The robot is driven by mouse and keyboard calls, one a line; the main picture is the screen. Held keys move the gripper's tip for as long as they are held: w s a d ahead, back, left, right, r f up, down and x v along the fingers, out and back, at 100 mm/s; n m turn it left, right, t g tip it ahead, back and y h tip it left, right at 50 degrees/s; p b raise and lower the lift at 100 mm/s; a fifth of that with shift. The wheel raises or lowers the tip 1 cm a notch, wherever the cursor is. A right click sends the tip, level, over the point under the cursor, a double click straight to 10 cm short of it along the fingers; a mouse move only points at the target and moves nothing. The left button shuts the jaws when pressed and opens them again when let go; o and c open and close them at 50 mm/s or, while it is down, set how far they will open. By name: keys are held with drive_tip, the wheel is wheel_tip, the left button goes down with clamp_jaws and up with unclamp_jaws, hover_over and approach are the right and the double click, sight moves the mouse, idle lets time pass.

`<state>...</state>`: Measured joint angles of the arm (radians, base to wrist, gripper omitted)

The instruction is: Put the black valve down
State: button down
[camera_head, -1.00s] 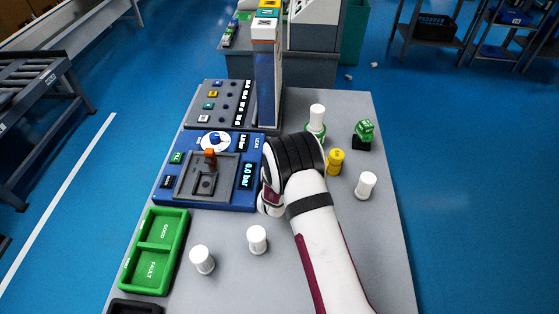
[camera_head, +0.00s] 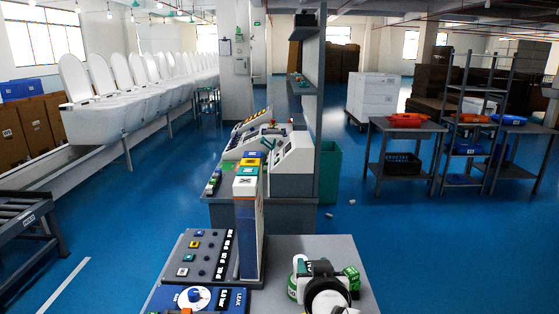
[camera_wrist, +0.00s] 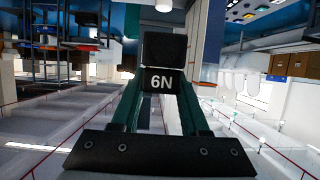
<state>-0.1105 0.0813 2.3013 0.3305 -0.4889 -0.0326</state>
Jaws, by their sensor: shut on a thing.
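In the wrist view my gripper (camera_wrist: 160,82) is shut, its two dark green fingers closing in on a black block-shaped valve (camera_wrist: 165,46). A dark face marked "6N" shows just below the block. The valve is held up, with the hall beyond it and no surface touching it in that view. In the head view my arm's end (camera_head: 327,293) is at the bottom, over the right part of the grey table (camera_head: 283,252). It hides the held valve there. A green part (camera_head: 351,279) shows just right of the arm, partly covered.
A tall post (camera_head: 247,215) with coloured blocks stands left of my arm, beside a button panel (camera_head: 205,254). The blue leak-test panel (camera_head: 192,299) is cut off at the bottom. A console bench (camera_head: 265,212) stands beyond the table.

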drive_tip(key=s+d+r, duration=0.3)
drive_tip(key=s+r, duration=0.2)
drive_tip(key=s, duration=0.4)
drive_tip(key=w+a+f+m+h, duration=0.1)
drive_tip(key=w+a+f, duration=0.3)
drive_tip(key=w+a, duration=0.3)
drive_tip(key=w+a+f+m+h, duration=0.1)
drive_tip(key=w+a+f, duration=0.4)
drive_tip(key=w+a, duration=0.2)
drive_tip(key=s+a+f+m+h, duration=0.1)
drive_tip(key=a+f, duration=0.1)
drive_tip(key=f, duration=0.3)
drive_tip(key=s+a+f+m+h, duration=0.1)
drive_tip(key=a+f, duration=0.1)
drive_tip(key=f, duration=0.4)
drive_tip(key=s+a+f+h, duration=0.1)
drive_tip(key=a+f, duration=0.1)
drive_tip(key=f, duration=0.3)
drive_tip(key=shift+a+f+m+g+h, duration=0.25)
drive_tip(key=shift+a+m+g+h, duration=0.05)
drive_tip(key=shift+m+g, duration=0.1)
drive_tip(key=r+x, duration=0.1)
drive_tip(key=x, duration=0.4)
drive_tip(key=w+r+x, duration=0.1)
drive_tip(key=x, duration=0.5)
drive_tip(key=r+x, duration=0.1)
drive_tip(key=x, duration=0.5)
drive_tip(key=shift+w+d+r, duration=0.25)
drive_tip(key=shift+w+d, duration=0.05)
drive_tip(key=shift+f, duration=0.4)
